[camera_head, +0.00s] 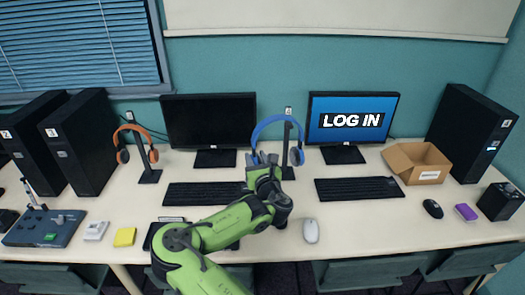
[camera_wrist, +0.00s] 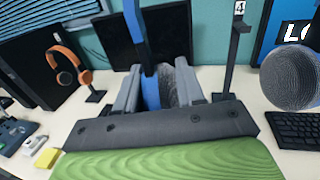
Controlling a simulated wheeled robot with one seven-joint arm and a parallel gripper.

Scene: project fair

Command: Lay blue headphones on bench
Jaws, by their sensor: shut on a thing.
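The blue headphones (camera_head: 278,119) show at the middle of the bench in the head view, upright, with the band arching around a black stand (camera_head: 288,150). My gripper (camera_head: 262,160) is shut on their left side. In the wrist view the gripper fingers (camera_wrist: 157,88) close around the left ear cup (camera_wrist: 170,88) and the blue band (camera_wrist: 140,40). The right ear cup (camera_wrist: 290,76) is large and near. The stand, marked 4 (camera_wrist: 238,28), shows between the cups. Whether the band still touches the stand I cannot tell. The pale bench (camera_head: 260,240) lies below.
Orange headphones (camera_head: 138,131) hang on another stand at the left. Keyboards (camera_head: 203,194) (camera_head: 357,188), a white mouse (camera_head: 311,231), two monitors (camera_head: 210,121) and a cardboard box (camera_head: 411,160) stand around. Bare bench shows near the front edge, right of the mouse.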

